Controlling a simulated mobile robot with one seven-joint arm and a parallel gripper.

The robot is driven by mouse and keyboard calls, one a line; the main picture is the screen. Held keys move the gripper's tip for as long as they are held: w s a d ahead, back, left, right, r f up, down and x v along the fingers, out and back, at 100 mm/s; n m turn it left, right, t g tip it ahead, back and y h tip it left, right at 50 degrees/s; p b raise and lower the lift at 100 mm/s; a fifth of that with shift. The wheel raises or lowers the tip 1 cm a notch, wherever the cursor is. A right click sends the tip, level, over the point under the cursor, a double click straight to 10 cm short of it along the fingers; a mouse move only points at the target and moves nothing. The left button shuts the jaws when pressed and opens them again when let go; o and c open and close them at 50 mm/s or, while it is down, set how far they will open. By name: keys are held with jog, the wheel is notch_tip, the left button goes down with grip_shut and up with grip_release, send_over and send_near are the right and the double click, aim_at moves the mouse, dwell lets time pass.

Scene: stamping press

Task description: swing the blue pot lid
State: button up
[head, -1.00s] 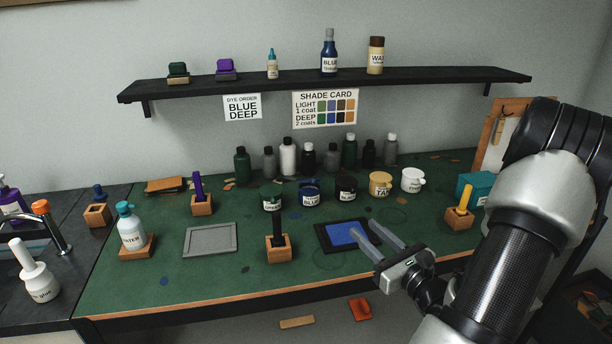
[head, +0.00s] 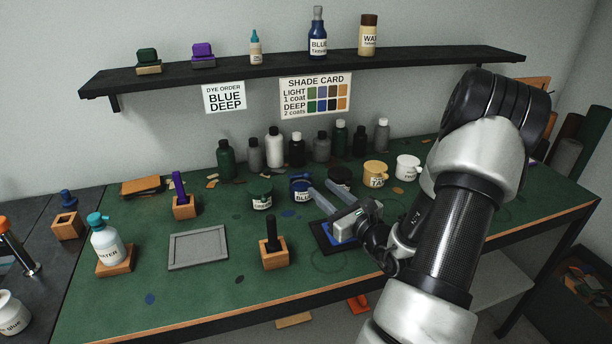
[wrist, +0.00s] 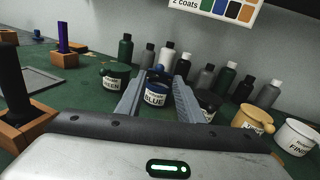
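The blue pot (head: 299,194) is a small jar labelled BLUE with a dark blue lid (head: 300,182), in the row of pots in the middle of the bench. In the wrist view the blue pot (wrist: 155,99) sits between my two fingers, and its lid with a knob (wrist: 159,74) appears on top. My gripper (head: 319,188) is open and empty, its fingers pointing at the pot from the front right. In the wrist view, my gripper (wrist: 158,84) has a finger on each side of the pot's image. I cannot tell whether either finger touches it.
The green pot (head: 262,197) stands left of the blue one; a black pot (head: 339,175), tan pot (head: 375,174) and white pot (head: 407,168) stand right. Dark bottles (head: 226,159) line the back. A black brush in a wooden block (head: 275,258) stands in front. A grey tray (head: 198,263) lies front left.

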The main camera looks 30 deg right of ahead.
aim_at(308, 177)
jog(key=w, duration=0.9)
jog(key=shift+w, duration=0.1)
grip_shut()
